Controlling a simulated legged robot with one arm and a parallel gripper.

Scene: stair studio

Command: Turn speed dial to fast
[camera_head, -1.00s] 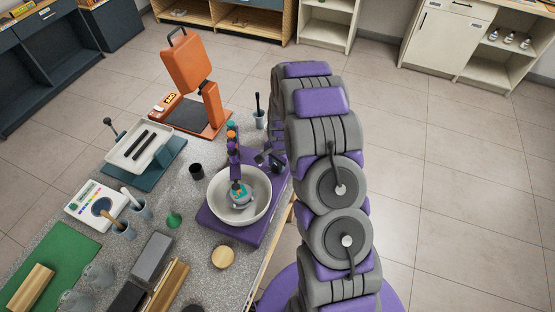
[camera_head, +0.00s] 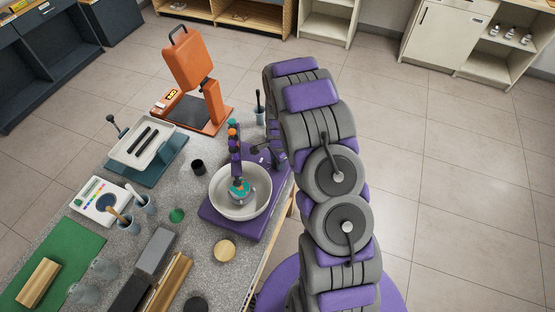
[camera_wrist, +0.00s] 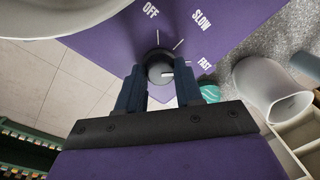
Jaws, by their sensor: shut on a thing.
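The speed dial (camera_wrist: 157,66) is a dark round knob on the purple mixer base (camera_wrist: 95,45), with OFF, SLOW and FAST printed beside it in the wrist view. A white mark on the knob points right, toward the FAST side. My gripper (camera_wrist: 160,76) has its two dark blue fingers closed on either side of the dial. In the head view the purple mixer (camera_head: 246,228) stands at the table's right edge with a white bowl (camera_head: 222,208) on it. My gripper reaches the mixer's back right there, and the dial cannot be made out.
An orange machine (camera_head: 196,72) stands behind the mixer. A white tray (camera_head: 133,160) on a teal stand is farther left. Open floor lies to the right.

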